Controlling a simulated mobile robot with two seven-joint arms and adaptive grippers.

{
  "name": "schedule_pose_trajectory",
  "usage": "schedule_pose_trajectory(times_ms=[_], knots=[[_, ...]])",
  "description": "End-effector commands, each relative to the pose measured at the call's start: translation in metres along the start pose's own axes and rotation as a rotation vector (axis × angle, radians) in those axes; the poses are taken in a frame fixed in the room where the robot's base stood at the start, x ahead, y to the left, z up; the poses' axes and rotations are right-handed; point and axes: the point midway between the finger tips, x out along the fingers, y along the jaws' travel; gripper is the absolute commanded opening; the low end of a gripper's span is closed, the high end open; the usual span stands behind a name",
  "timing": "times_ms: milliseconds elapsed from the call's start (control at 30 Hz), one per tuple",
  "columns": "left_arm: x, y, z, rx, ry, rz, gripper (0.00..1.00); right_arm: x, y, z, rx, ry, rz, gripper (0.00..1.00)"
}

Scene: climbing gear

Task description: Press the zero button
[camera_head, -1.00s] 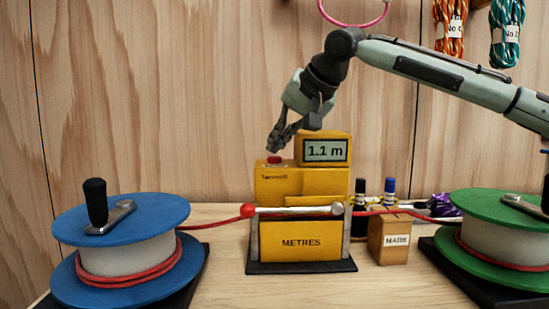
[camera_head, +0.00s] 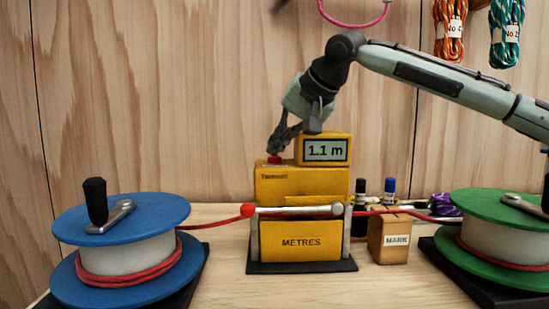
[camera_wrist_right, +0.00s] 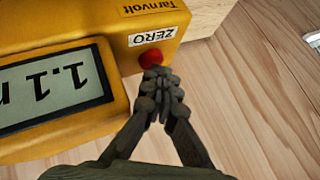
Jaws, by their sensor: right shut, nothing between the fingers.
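The red zero button (camera_head: 275,160) sits on top of the yellow metre counter (camera_head: 285,188), left of its display (camera_head: 325,150), which reads 1.1 m. In the right wrist view the red button (camera_wrist_right: 151,58) is beside a ZERO label (camera_wrist_right: 152,36). My right gripper (camera_head: 274,152) is shut and empty, fingertips pointing down at the button. In the right wrist view the fingertips (camera_wrist_right: 158,75) overlap the button's near edge; I cannot tell whether they touch it. My left gripper is not in view.
A blue reel (camera_head: 120,219) stands left and a green reel (camera_head: 505,215) right. A red rope (camera_head: 215,223) runs between them through the counter. Markers (camera_head: 389,190) and a MARK block (camera_head: 390,238) stand right of the counter. Rope coils (camera_head: 507,35) hang on the wall.

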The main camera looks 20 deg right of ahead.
Motion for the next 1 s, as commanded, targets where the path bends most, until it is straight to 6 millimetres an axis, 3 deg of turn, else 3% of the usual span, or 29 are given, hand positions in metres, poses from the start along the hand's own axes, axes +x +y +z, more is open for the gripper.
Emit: schedule_pose_trajectory(times_ms=[1000], knots=[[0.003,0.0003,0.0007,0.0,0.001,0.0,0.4,0.0117,0.0101,0.0107,0.002,-0.018,0.015,0.0]])
